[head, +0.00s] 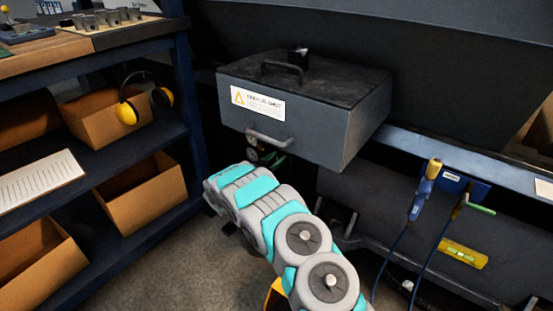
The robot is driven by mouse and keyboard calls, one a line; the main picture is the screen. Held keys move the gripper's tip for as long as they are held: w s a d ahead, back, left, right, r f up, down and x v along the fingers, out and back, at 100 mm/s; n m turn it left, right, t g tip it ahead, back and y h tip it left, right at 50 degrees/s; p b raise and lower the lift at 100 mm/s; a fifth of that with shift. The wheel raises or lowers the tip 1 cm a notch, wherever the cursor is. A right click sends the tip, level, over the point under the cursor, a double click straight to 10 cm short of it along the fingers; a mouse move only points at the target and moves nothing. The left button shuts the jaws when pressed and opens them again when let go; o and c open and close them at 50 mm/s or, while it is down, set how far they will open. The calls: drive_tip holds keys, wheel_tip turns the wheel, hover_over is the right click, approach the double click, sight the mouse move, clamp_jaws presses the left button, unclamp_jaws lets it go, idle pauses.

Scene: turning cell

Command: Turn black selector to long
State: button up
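I cannot make out a black selector or a "long" marking for certain. A small black block (298,56) stands on top of the dark grey metal box (350,105), behind its lid handle. I cannot tell whether it is a selector. My grey and turquoise arm reaches from the bottom middle up and left to just below the box front. My gripper is not seen clearly; the arm's far end hides that area. Small dark and green parts (268,155) show under the box's front handle, and I cannot tell what they are.
The box has a warning label (257,103) and a front handle (268,138). A shelf rack on the left holds cardboard bins (145,200) and yellow earmuffs (128,112). A blue-handled tool (425,188) and yellow level (463,253) hang at right. Some floor (190,270) is clear.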

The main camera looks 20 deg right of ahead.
clamp_jaws()
